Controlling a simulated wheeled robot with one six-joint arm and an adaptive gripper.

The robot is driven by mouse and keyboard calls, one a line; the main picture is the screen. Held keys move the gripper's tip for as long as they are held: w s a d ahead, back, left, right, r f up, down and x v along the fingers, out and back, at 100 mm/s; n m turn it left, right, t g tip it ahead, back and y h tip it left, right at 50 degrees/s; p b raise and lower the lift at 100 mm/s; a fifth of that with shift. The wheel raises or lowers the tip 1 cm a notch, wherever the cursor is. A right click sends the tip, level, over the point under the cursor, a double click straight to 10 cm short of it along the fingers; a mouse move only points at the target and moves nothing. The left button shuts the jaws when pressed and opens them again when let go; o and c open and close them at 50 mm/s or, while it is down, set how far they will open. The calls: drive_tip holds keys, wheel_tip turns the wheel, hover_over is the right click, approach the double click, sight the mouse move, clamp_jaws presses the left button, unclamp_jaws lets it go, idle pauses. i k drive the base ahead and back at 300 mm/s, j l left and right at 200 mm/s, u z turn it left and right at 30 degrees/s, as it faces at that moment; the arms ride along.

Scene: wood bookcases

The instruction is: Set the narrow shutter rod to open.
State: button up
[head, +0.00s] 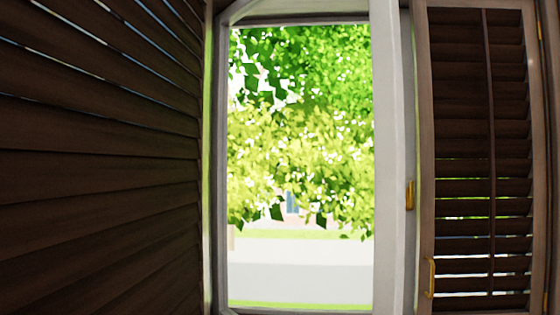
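In the head view, a dark wood shutter (462,145) stands at the right of the window, and a narrow vertical rod (491,150) runs down the front of its slats. Its slats look nearly flat over one another, with thin light gaps in the lower part. A second, larger dark shutter (95,165) fills the left side, close to the camera, with slanted slats and narrow gaps near the top. No rod shows on it. My gripper is not in view.
The white window frame (388,150) stands between the shutters, with trees and pale ground outside. A small brass handle (431,278) is on the right shutter's left stile, and a brass latch (409,195) is on the frame. No free floor shows.

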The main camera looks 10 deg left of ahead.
sight(482, 18)
drive_tip(key=i+l+z, duration=0.15)
drive_tip(key=i, duration=0.35)
drive_tip(key=i+l+z, duration=0.1)
drive_tip(key=i+l, duration=0.2)
drive_tip(key=i, duration=0.25)
